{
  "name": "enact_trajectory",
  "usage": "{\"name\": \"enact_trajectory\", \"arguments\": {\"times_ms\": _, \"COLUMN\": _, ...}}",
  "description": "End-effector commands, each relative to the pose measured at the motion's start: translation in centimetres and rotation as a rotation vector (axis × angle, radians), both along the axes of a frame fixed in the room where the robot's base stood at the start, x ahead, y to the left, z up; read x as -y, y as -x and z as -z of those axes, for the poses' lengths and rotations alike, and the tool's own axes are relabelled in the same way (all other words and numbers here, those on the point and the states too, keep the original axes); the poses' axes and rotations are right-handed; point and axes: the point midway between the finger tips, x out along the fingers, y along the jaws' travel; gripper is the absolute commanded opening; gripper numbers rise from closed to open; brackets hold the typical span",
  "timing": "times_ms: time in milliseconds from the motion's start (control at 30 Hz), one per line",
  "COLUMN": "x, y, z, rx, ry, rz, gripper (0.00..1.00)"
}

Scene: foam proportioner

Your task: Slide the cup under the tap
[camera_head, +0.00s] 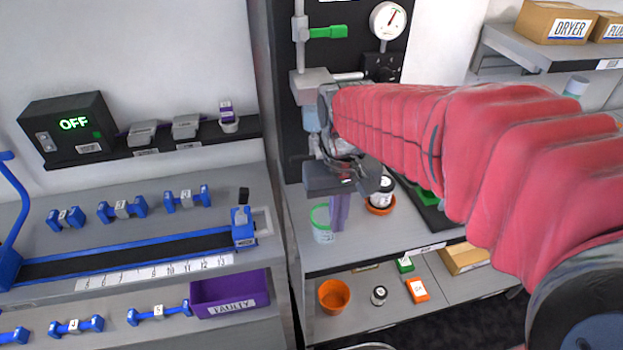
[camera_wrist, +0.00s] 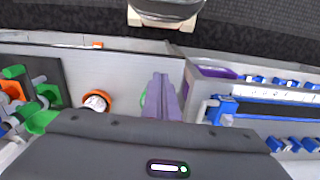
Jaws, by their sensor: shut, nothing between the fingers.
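A clear cup with a green rim (camera_head: 321,226) stands on the grey bench, below the dark upright panel. In the wrist view only a sliver of its green rim (camera_wrist: 143,98) shows, as the fingers hide the rest. My gripper (camera_head: 337,226) points down with its purple fingers shut and empty, just right of the cup in the head view. The fingers (camera_wrist: 160,82) overlap the cup in the wrist view; I cannot tell whether they touch it. A green-handled valve (camera_head: 328,32) is on the panel's pipework above. My gripper and arm partly hide the tap area.
A black-lidded jar in an orange dish (camera_head: 380,206) stands right of the cup. Green parts (camera_wrist: 42,120) lie on a dark mat. A blue slide rig (camera_head: 243,232) and purple bin (camera_head: 230,295) are to the left. A lower shelf holds an orange pot (camera_head: 333,296).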

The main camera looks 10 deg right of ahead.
Motion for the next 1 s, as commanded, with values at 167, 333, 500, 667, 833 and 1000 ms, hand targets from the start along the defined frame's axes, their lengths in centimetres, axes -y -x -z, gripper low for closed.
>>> {"name": "enact_trajectory", "arguments": {"times_ms": 167, "x": 0.0, "y": 0.0, "z": 0.0, "rx": 0.001, "ry": 0.0, "rz": 0.001, "gripper": 0.0}}
{"name": "enact_trajectory", "arguments": {"times_ms": 333, "x": 0.0, "y": 0.0, "z": 0.3, "rx": 0.0, "ry": 0.0, "rz": 0.001, "gripper": 0.0}}
{"name": "enact_trajectory", "arguments": {"times_ms": 500, "x": 0.0, "y": 0.0, "z": 1.7, "rx": -0.001, "ry": 0.0, "rz": 0.001, "gripper": 0.0}}
{"name": "enact_trajectory", "arguments": {"times_ms": 667, "x": 0.1, "y": 0.1, "z": 4.0, "rx": -0.003, "ry": 0.0, "rz": 0.002, "gripper": 0.0}}
{"name": "enact_trajectory", "arguments": {"times_ms": 833, "x": 0.1, "y": 0.1, "z": 6.6, "rx": -0.003, "ry": 0.0, "rz": 0.002, "gripper": 0.0}}
{"name": "enact_trajectory", "arguments": {"times_ms": 1000, "x": 0.1, "y": 0.1, "z": 9.0, "rx": -0.002, "ry": 0.0, "rz": 0.003, "gripper": 0.0}}
